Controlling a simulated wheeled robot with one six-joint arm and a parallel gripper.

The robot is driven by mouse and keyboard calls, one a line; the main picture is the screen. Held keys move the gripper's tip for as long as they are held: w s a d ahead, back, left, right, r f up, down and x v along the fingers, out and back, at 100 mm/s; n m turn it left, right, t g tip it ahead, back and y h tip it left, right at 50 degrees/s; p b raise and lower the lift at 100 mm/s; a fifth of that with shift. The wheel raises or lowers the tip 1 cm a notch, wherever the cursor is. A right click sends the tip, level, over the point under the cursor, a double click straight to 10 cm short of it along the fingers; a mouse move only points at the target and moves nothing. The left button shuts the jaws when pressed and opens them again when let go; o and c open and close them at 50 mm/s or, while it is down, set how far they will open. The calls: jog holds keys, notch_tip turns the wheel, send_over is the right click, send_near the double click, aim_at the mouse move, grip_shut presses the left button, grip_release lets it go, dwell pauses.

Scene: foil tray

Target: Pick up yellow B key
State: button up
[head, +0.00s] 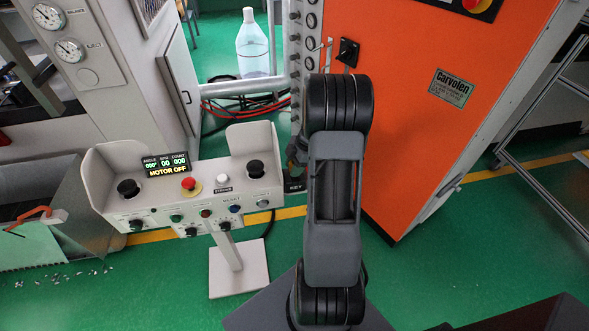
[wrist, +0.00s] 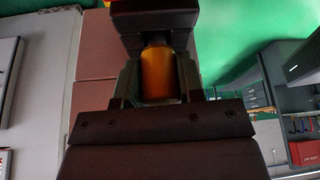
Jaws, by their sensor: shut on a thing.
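A yellow-orange piece (wrist: 157,74) sits between the two dark fingers of my gripper (wrist: 157,62) in the wrist view. The fingers are shut on it, one on each side. Its colour fits the yellow B key, but no letter can be read on it. A dark block covers its upper end. In the head view my gripper (head: 295,152) is small and partly hidden behind my arm, beside the orange cabinet. The key cannot be made out there. A dark piece labelled KEY (head: 294,186) shows just below the gripper.
A control console (head: 205,203) with buttons and joysticks stands left of my arm. The orange cabinet (head: 425,110) is close on the right. Green floor (head: 470,235) is open at the lower right.

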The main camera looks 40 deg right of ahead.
jog(key=shift+r+p, duration=1.6)
jog(key=shift+r, duration=10.2)
